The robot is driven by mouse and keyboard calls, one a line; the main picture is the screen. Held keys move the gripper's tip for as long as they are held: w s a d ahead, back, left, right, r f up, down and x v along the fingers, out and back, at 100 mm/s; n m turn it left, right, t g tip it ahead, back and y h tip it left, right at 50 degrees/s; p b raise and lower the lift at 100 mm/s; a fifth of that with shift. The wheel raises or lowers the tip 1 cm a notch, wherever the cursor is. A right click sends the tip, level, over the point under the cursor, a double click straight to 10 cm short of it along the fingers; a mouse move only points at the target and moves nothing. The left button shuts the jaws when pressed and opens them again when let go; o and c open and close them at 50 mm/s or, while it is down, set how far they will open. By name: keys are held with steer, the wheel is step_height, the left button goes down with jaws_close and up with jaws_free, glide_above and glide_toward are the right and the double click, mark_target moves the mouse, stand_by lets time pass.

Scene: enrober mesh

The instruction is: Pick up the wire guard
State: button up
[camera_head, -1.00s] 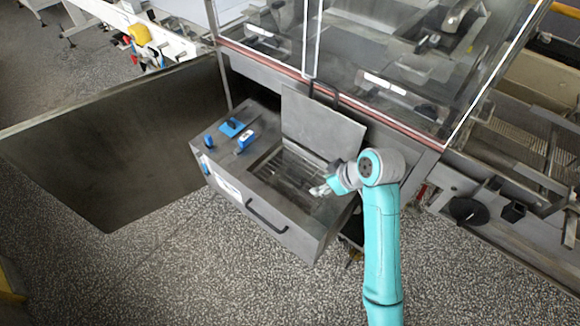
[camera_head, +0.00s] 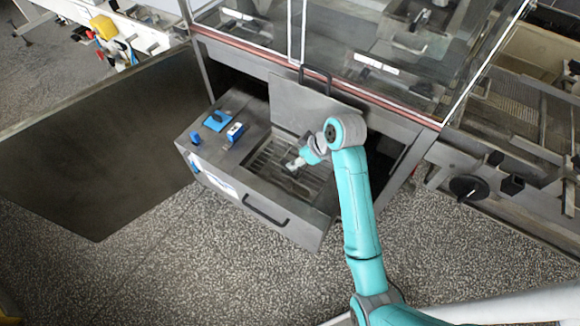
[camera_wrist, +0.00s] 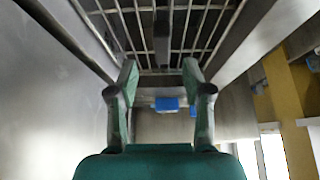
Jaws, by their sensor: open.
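The wire guard (camera_head: 266,167) is a metal grid of thin bars lying in the opening of the pulled-out grey box. In the wrist view the wire guard (camera_wrist: 205,22) fills the top, with a dark bar crossing its middle. My gripper (camera_head: 293,165) is over the grid, and my arm hides part of its right side. In the wrist view my gripper (camera_wrist: 161,74) has its two fingers apart with nothing held between them. The dark bar lines up with the gap between the fingers. I cannot tell whether the fingers touch the grid.
The grey box (camera_head: 285,232) has a front handle and blue items (camera_head: 217,121) on top. A raised metal lid (camera_head: 305,107) stands behind the opening. A large open panel (camera_head: 90,160) is at left. The clear-walled machine (camera_head: 370,50) rises behind. The speckled floor in front is clear.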

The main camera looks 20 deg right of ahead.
steer(key=shift+x, duration=2.3)
steer(key=shift+s, duration=0.1)
jaws_close()
